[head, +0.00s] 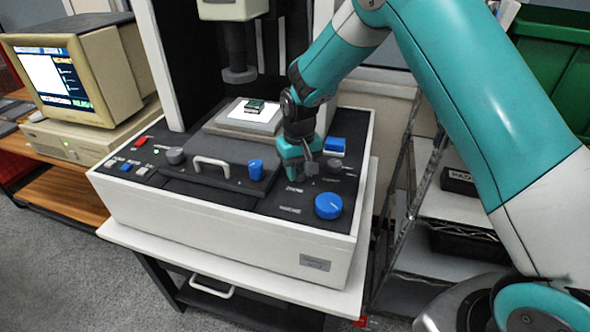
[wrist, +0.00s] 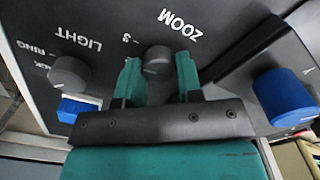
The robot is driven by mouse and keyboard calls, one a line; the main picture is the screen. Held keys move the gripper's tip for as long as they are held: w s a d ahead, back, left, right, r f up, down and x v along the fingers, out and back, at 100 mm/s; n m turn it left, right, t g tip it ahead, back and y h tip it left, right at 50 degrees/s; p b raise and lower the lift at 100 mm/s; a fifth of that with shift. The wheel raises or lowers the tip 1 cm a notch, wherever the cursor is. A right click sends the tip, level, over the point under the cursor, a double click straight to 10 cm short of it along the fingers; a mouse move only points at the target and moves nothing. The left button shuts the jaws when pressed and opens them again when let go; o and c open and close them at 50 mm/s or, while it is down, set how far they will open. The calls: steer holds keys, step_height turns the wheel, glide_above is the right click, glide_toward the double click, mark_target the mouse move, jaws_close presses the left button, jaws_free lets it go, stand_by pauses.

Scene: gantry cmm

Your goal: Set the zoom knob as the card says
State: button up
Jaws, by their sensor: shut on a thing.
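The zoom knob (wrist: 157,62) is a small grey round knob on the black panel. It sits between the two teal fingers of my gripper (wrist: 159,72) in the wrist view, beside the white ZOOM label (wrist: 180,25). My gripper is shut on it. A "3" mark shows to the knob's left; the pointer on the knob is not clear. In the head view my gripper (head: 306,172) reaches down to the right part of the machine's panel and hides the knob. I cannot make out a card with a zoom setting.
A grey light knob (wrist: 68,72) and blue button (wrist: 78,108) are left of my gripper in the wrist view; a large blue knob (wrist: 285,97) is right. The head view shows a stage (head: 216,126) with a small part, a black handle plate, another blue knob (head: 256,170) and a computer (head: 88,75).

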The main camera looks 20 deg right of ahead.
mark_target(299, 171)
steer(key=shift+d+r+m, duration=0.1)
steer(key=shift+m, duration=0.5)
steer(key=o, duration=0.9)
step_height(299, 171, up, 17)
steer(key=shift+r+b, duration=0.2)
steer(key=shift+b, duration=0.9)
steer(key=shift+s, duration=0.1)
